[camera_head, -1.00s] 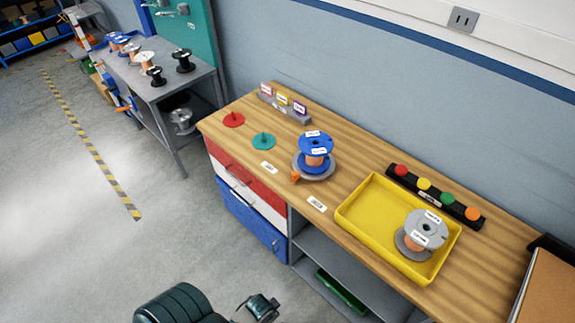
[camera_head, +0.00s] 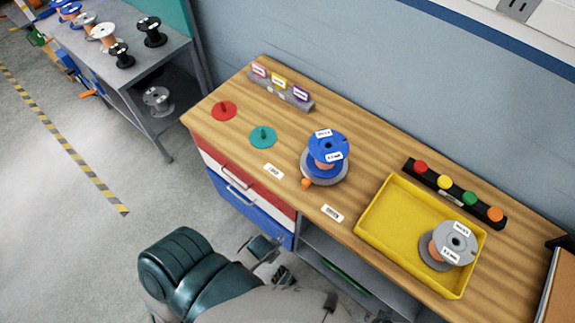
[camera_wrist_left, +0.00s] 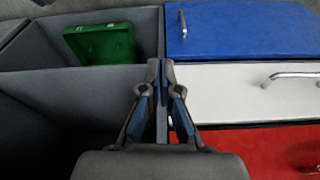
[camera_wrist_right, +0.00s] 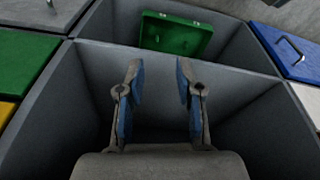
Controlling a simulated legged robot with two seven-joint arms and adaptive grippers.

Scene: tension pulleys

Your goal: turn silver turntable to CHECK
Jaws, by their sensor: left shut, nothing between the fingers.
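The silver turntable (camera_head: 340,180) is a round grey disc on the wooden workbench, with a small orange pointer (camera_head: 306,184) at its front-left edge. A blue spool (camera_head: 327,145) with an orange core stands on it. White label plates lie on the bench to its left (camera_head: 273,171) and front (camera_head: 332,213); their text is too small to read. My left gripper (camera_wrist_left: 161,76) is shut and empty, facing the bench's drawer fronts. My right gripper (camera_wrist_right: 160,75) is open and empty, in front of the bench's open grey compartment. Neither gripper touches the turntable.
A yellow tray (camera_head: 378,233) holding a grey spool (camera_head: 455,240) is right of the turntable. A button bar (camera_head: 452,198) stands behind the tray. Red (camera_head: 224,111) and teal (camera_head: 262,137) discs with short pegs lie to the left. A label holder (camera_head: 281,92) stands behind them.

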